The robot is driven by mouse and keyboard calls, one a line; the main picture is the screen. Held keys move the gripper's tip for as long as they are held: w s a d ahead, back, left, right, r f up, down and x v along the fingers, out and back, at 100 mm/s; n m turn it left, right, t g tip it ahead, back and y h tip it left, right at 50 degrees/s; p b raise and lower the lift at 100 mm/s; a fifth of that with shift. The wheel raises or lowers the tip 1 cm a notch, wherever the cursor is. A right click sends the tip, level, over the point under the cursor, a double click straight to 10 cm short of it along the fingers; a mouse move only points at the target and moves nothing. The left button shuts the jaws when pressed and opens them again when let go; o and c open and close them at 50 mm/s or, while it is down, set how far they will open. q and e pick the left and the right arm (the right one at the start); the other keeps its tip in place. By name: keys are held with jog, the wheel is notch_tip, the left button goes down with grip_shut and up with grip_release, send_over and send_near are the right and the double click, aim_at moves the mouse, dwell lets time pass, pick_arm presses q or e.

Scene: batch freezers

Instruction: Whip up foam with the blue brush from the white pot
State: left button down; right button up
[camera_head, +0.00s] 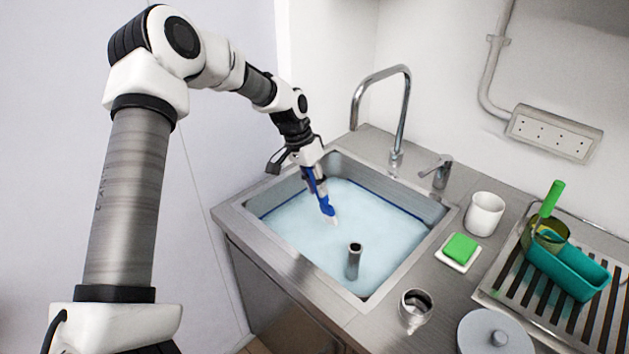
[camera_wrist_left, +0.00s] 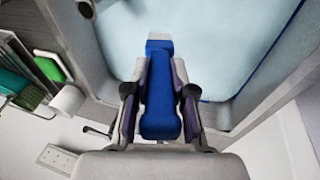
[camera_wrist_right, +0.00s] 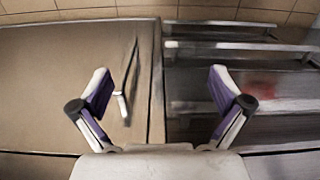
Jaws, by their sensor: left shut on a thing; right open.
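My left gripper (camera_head: 314,180) is shut on the blue brush (camera_head: 326,206) above the sink basin. The brush points down, and its pale tip is at or just above the pale blue water; I cannot tell if it touches. In the left wrist view the brush (camera_wrist_left: 160,95) lies between the fingers of the left gripper (camera_wrist_left: 158,82). The white pot (camera_head: 484,215) stands upright on the counter right of the sink; I see no brush in it. My right gripper (camera_wrist_right: 162,80) is open and empty in the right wrist view, and out of the head view.
The steel sink (camera_head: 290,262) has a standpipe (camera_head: 353,262) in the water and a tall faucet (camera_head: 407,105) behind. A green sponge (camera_head: 461,248), a metal cup (camera_head: 415,308), a grey lid (camera_head: 495,335) and a teal container (camera_head: 568,270) crowd the right side.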

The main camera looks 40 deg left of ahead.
aim_at(327, 215)
pick_arm(q)
jog(key=b+x, duration=0.1)
jog(key=x, duration=0.2)
jog(key=shift+s+f+b, duration=0.1)
jog(key=shift+f+b, duration=0.1)
jog(key=shift+b, duration=0.15)
jog(key=b+x, duration=0.3)
jog(key=x, duration=0.2)
jog(key=shift+d+f, duration=0.15)
jog(key=shift+f, duration=0.15)
jog(key=shift+w+d+f+b, duration=0.2)
jog(key=shift+f+b, duration=0.3)
jog(key=shift+f, duration=0.05)
jog(key=shift+w, duration=0.1)
